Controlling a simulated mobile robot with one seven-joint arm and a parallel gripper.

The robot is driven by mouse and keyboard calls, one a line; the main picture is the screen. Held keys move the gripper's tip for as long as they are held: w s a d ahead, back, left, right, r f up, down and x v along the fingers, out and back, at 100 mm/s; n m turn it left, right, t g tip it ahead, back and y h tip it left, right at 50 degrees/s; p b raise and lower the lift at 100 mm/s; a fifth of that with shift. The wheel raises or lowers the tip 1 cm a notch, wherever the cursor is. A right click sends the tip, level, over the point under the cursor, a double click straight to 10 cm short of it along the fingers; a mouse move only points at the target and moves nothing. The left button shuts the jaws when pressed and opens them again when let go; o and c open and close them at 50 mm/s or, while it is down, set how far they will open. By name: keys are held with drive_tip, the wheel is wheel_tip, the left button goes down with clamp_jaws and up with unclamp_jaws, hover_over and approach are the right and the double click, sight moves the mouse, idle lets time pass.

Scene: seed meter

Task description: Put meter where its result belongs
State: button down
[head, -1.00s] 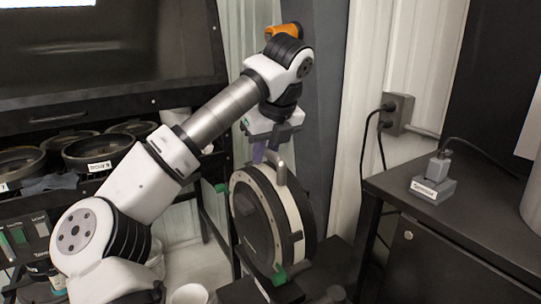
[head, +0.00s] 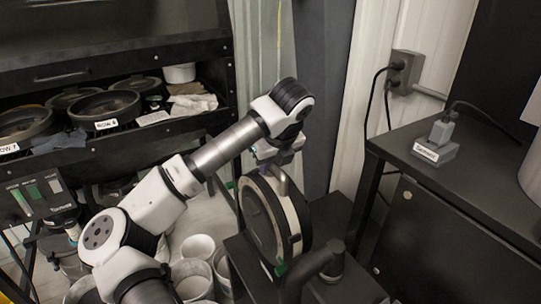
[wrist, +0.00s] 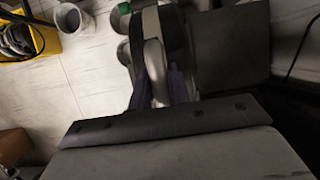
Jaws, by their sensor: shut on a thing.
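The meter (head: 262,218) is a round black disc with a pale rim, green clips and a grey handle. It hangs upright from my gripper (head: 268,163), which is shut on the handle. In the wrist view my gripper's purple fingers (wrist: 158,90) stand on both sides of the grey handle (wrist: 154,65), with part of the meter (wrist: 172,35) behind. The meter is in front of or over a low black surface (head: 345,285); I cannot tell whether it touches it.
A black rack (head: 220,108) at left holds black pans, one labelled a row (head: 104,112). A panel with green marks (head: 38,195) hangs below. White buckets (head: 198,248) stand on the floor. At right a black cabinet (head: 450,225) bears a small grey labelled device (head: 434,150).

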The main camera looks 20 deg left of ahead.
sight(271, 178)
drive_tip(key=shift+f+p, duration=0.4)
drive_tip(key=shift+f, duration=1.3)
drive_tip(key=c, duration=1.7)
unclamp_jaws()
drive_tip(key=shift+f, duration=0.2)
drive_tip(key=o, duration=0.4)
drive_tip(key=shift+s, duration=0.1)
drive_tip(key=shift+r, duration=0.1)
drive_tip(key=shift+r, duration=0.15)
drive_tip(key=b+v, duration=0.3)
drive_tip(key=v, duration=0.9)
